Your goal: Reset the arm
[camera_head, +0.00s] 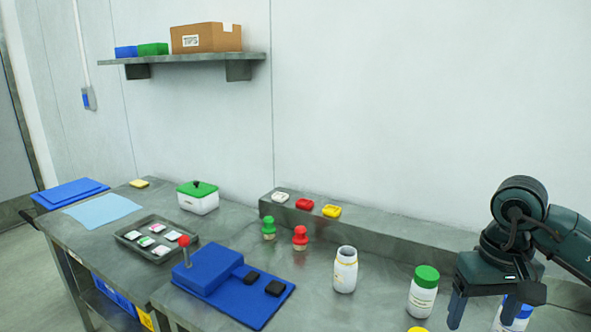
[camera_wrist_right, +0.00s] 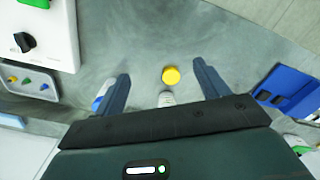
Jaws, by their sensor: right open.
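My right arm (camera_head: 560,240) comes in from the right edge in the head view. My right gripper (camera_head: 484,308) points down with its two fingers apart, over the right part of the grey bench. It also shows in the right wrist view (camera_wrist_right: 161,72), with nothing held between the fingers. Part of a whitish object (camera_wrist_right: 166,99) shows just past the gripper's edge. My left gripper is not in view.
A green-lidded bottle (camera_head: 423,291) stands just left of the right gripper; a white bottle (camera_head: 512,312) is partly hidden behind its finger. An open white jar (camera_head: 345,270), a red stamp-like knob (camera_head: 300,238) and a blue stand (camera_head: 210,268) are further left. A raised ledge (camera_head: 380,232) runs behind.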

